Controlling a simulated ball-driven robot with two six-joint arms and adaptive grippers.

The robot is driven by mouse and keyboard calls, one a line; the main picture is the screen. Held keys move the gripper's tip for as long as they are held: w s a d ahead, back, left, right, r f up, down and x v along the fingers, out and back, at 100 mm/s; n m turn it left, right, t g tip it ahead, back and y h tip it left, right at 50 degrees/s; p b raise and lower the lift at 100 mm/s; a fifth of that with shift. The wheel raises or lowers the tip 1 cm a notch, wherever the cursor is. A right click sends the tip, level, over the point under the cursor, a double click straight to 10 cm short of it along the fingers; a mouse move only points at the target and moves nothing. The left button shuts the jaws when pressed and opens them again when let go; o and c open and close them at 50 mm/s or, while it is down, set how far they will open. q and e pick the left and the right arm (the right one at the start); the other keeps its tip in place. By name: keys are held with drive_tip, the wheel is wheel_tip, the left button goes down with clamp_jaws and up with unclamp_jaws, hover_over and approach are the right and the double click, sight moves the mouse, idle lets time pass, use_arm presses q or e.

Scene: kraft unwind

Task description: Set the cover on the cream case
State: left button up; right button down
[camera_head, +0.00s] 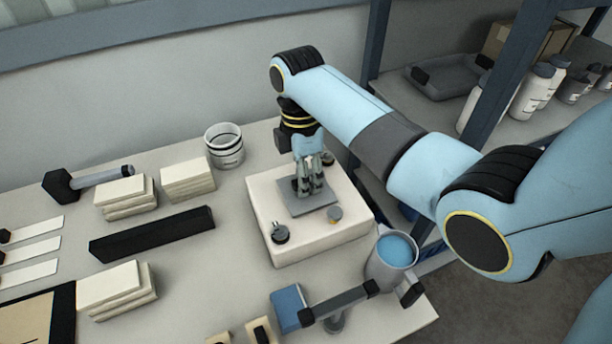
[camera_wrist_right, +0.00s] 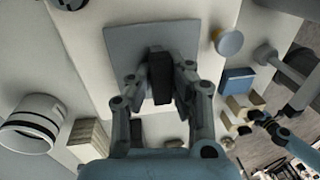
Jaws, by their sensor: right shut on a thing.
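The cream case (camera_head: 285,252) is a pale block with rounded edges on the table, below my right arm. The cover (camera_head: 318,208) is a flat grey square plate with a dark upright grip (camera_wrist_right: 160,76) in its middle. My right gripper (camera_head: 310,190) points down over the case and is shut on this grip. The cover is over the middle of the case's top; I cannot tell whether it touches it. The cover also shows in the right wrist view (camera_wrist_right: 122,42).
A grey mug with blue inside (camera_head: 396,249) stands right of the case. A white cup (camera_head: 225,147) stands behind left. Cream stacks (camera_head: 188,180) and a black bar (camera_head: 152,236) lie left.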

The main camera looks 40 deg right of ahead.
idle(0.3)
drive_tip(key=shift+f, duration=0.3)
idle(0.8)
drive_tip(key=c, duration=1.2)
unclamp_jaws()
drive_tip(key=shift+f, duration=0.1)
drive_tip(key=r, duration=0.2)
drive_tip(key=w+r, duration=0.1)
drive_tip(key=r, duration=0.4)
drive_tip(key=shift+w+d+r, duration=0.15)
drive_tip(key=shift+r, duration=0.1)
drive_tip(key=shift+f, duration=0.1)
